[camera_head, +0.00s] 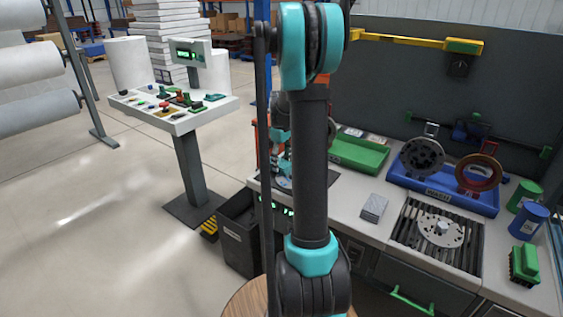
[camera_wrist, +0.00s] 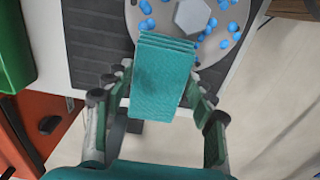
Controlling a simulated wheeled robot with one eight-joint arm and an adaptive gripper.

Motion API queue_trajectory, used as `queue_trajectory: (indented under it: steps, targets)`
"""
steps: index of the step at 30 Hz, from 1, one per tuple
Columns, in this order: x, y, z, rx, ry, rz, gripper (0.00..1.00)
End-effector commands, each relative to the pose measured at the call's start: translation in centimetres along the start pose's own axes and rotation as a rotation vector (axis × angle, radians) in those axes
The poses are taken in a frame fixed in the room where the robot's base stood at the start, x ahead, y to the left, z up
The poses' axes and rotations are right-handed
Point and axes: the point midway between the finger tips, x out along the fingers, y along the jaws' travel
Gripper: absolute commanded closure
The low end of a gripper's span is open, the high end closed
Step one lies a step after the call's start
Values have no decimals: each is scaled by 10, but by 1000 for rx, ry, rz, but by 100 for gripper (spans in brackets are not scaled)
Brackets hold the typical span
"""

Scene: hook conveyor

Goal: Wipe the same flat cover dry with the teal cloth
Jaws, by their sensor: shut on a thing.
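In the wrist view, my gripper (camera_wrist: 160,98) is shut on a folded teal cloth (camera_wrist: 160,82), which hangs out past the fingertips. The cloth's far edge lies over the near part of a round pale grey flat cover (camera_wrist: 215,50) with a hexagonal hub. Several blue drops sit on the cover around the hub. Whether the cloth presses on it is hard to tell. In the head view, a round cover with a hub (camera_head: 440,230) lies on a slatted grate; I cannot tell whether it is the same one. My arm hides much of the bench's left end there.
A blue tray (camera_head: 430,197) with two discs, a green tray (camera_head: 357,153), a grey block (camera_head: 374,207), a blue can (camera_head: 528,222) and a green brush (camera_head: 524,264) stand on the bench. A dark bin (camera_head: 245,238) and a control stand (camera_head: 188,160) are to the left.

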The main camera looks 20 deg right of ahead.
Motion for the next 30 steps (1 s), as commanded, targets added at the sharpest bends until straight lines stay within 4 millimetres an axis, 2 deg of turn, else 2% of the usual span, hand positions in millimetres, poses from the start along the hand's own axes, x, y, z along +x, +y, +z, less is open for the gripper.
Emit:
queue_trajectory:
  steps: [6,13,22,30]
  targets:
    - [-1,-14,0,-1,0,-2,68]
    - [-1,-20,0,-2,0,-2,68]
    - [2,-37,0,-1,0,-2,68]
    - [2,-34,0,0,0,-3,68]
